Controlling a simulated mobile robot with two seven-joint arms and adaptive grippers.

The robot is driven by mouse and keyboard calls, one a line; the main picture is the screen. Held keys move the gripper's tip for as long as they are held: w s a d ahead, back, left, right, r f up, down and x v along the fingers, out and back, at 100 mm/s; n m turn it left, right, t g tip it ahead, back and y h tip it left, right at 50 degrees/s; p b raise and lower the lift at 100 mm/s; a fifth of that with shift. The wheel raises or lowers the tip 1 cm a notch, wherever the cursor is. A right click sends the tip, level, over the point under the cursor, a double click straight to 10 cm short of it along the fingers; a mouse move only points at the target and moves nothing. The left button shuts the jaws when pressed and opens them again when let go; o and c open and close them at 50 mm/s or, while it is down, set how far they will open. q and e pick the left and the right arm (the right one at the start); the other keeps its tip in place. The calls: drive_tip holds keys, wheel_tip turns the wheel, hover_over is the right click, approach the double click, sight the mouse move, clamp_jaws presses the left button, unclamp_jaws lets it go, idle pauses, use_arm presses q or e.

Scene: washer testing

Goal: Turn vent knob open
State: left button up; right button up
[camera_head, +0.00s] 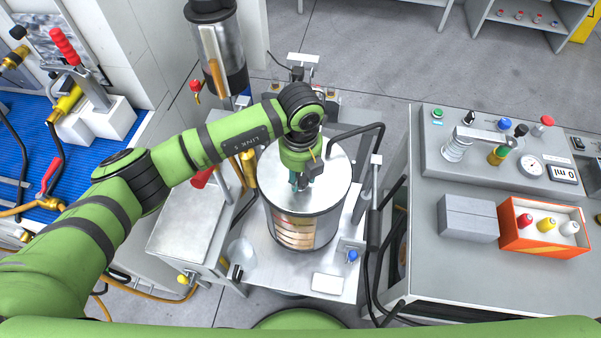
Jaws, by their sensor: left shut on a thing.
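My left gripper (301,185) points down at the lid of a metal cylindrical tank (331,192). It is shut on a small part at the top of the lid, taken to be the vent knob. The gripper and wrist hide most of that part, so its turn angle cannot be told. The tank stands upright on a light metal stand (278,272) and has a label on its front. My right gripper is not in view.
A black hose (362,128) runs beside the tank on the right. A grey control bench (425,240) with knobs, a gauge (530,166) and an orange box (543,232) stands at the right. A blue-topped workbench (80,165) is at the left.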

use_arm(q)
drive_tip(key=shift+f, duration=0.1)
drive_tip(key=shift+f+m+b, duration=0.2)
drive_tip(key=shift+m+b, duration=0.3)
drive_tip(key=shift+b, duration=0.45)
drive_tip(key=m+b, duration=0.6)
drive_tip(key=b, duration=0.3)
drive_tip(key=m+b, duration=0.7)
drive_tip(key=b, duration=0.2)
drive_tip(key=shift+s+f, duration=0.1)
drive_tip(key=shift+f, duration=0.1)
drive_tip(key=shift+r+m+b, duration=0.2)
drive_tip(key=shift+m+b, duration=1.45)
drive_tip(key=shift+m, duration=0.25)
drive_tip(key=shift+r, duration=0.1)
drive_tip(key=o, duration=1.1)
drive_tip(key=shift+o, duration=0.2)
drive_tip(key=shift+a+r, duration=0.1)
drive_tip(key=shift+r, duration=0.1)
